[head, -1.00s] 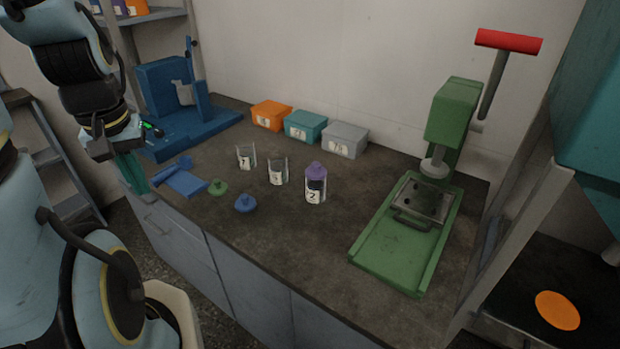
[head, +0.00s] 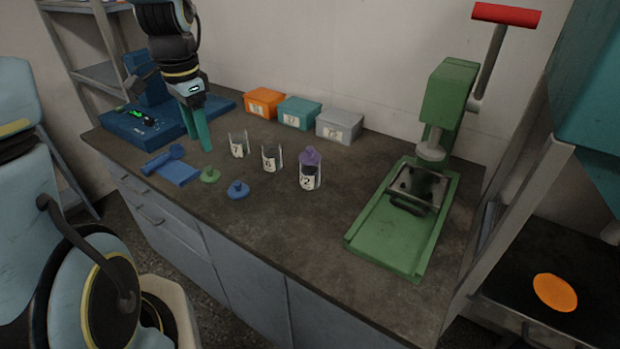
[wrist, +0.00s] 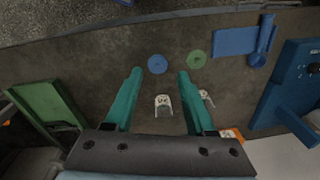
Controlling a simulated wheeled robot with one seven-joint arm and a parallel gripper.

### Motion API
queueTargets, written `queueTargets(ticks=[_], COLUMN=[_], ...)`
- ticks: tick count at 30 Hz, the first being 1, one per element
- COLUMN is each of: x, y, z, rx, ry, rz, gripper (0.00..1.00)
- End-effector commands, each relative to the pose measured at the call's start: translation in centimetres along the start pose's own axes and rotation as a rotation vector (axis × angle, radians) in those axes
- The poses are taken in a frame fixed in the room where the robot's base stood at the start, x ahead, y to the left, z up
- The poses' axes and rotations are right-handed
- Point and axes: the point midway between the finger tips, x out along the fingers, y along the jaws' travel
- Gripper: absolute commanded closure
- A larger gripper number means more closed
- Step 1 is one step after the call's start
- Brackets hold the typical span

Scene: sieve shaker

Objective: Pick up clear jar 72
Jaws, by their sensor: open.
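Two clear open jars with white labels stand on the dark bench: a left jar (head: 238,145) whose label starts with a 7, and a middle jar (head: 271,158). I cannot read either number fully. A third jar (head: 310,180) with a purple lid and dark contents stands to their right. My gripper (head: 201,148) is open and empty, left of the left jar, with its teal fingers pointing down. In the wrist view, one labelled jar (wrist: 163,105) shows between the fingers (wrist: 160,72). Another jar (wrist: 207,98) is partly hidden by the right finger.
A green lid (head: 210,174) and a blue lid (head: 238,190) lie in front of the jars. Orange (head: 264,102), teal (head: 299,112) and grey (head: 339,125) boxes stand behind. A green press (head: 402,220) is at right, a blue machine (head: 135,125) at left.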

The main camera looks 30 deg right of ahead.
Motion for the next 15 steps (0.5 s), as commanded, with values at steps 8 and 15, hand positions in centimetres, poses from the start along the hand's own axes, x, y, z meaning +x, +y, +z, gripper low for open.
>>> queueTargets(ticks=[8,15], x=[2.7,3.7], y=[3.8,7.9], z=[-14.5,-21.6], rx=[1.025,1.592], ry=[0.002,0.02], rz=[0.051,0.079], gripper=[0.12,0.03])
